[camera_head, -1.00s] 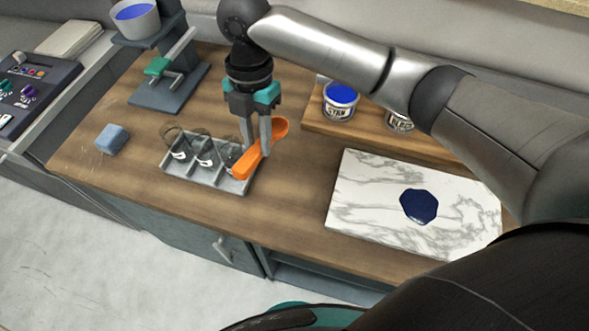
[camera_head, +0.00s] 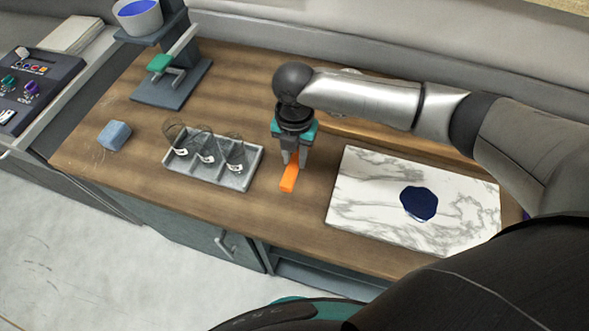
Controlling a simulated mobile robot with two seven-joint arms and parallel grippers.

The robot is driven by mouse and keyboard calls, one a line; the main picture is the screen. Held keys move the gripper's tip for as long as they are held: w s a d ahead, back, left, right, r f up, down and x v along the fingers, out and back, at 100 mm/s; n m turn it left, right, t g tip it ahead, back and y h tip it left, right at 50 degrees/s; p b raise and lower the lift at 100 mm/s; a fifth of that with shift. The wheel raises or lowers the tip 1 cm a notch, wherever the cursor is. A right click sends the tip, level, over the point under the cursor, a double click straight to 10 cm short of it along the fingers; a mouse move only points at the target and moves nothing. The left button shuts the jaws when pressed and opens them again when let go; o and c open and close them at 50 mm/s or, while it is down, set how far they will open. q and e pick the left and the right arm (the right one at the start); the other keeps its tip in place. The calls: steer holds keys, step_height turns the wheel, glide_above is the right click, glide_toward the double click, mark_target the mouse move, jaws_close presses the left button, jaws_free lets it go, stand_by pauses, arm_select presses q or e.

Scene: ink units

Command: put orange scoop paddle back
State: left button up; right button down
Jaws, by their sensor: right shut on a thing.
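The orange scoop paddle (camera_head: 289,180) is in my right gripper (camera_head: 293,163), which points down over the wooden counter. The gripper is shut on it. The paddle's handle end shows below and in front of the fingers; its far end is hidden behind the gripper. I cannot tell whether the paddle touches the counter. The paddle is between the grey compartment tray (camera_head: 207,178) on the left and the marble slab (camera_head: 370,185) on the right. My left gripper is not in view.
The tray holds several dark wire-like tools with white tags. Dark blue ink (camera_head: 419,203) lies on the slab. A blue block (camera_head: 115,135) sits at the counter's left. A stand (camera_head: 170,85) with a cup of blue stands behind. My right arm hides the wooden riser's cans.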

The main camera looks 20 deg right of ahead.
mark_target(294, 162)
step_height(294, 162, down, 6)
steer(key=shift+r+b, duration=0.1)
steer(key=shift+b, duration=0.2)
steer(key=c, duration=0.7)
jaws_free()
steer(key=shift+o, duration=0.2)
step_height(294, 162, up, 12)
steer(key=shift+p, duration=0.45)
